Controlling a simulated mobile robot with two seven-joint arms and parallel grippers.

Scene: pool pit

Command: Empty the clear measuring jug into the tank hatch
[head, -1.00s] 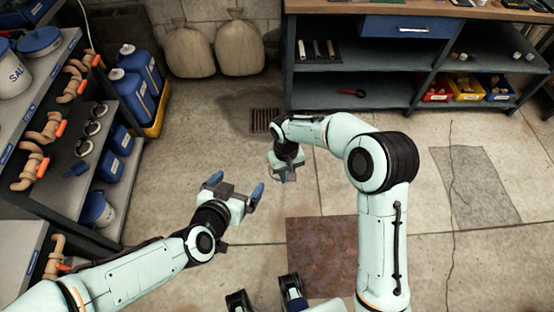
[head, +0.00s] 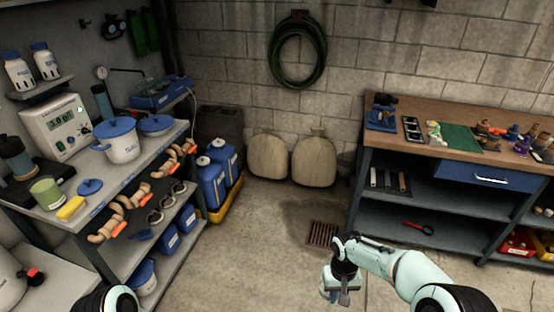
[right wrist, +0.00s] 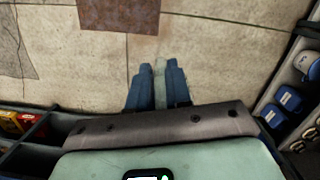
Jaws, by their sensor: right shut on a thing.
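My right gripper (head: 343,298) hangs above the concrete floor near the floor drain, in the lower right of the head view. In the right wrist view its two blue fingers (right wrist: 158,88) are shut on a thin pale strip (right wrist: 160,80). Too little of this strip shows to tell whether it belongs to the clear measuring jug. I cannot make out the jug for sure elsewhere, and no tank hatch can be recognised. My left gripper is out of the head view; only a part of my left arm shows at the bottom left.
A left shelf (head: 150,165) holds a white pot (head: 118,145), a green cup (head: 47,193), a yellow sponge (head: 71,208) and pipe fittings. Blue canisters (head: 212,180) and sacks (head: 268,157) stand behind. A workbench (head: 395,147) stands right. Floor around the drain (head: 322,234) is clear.

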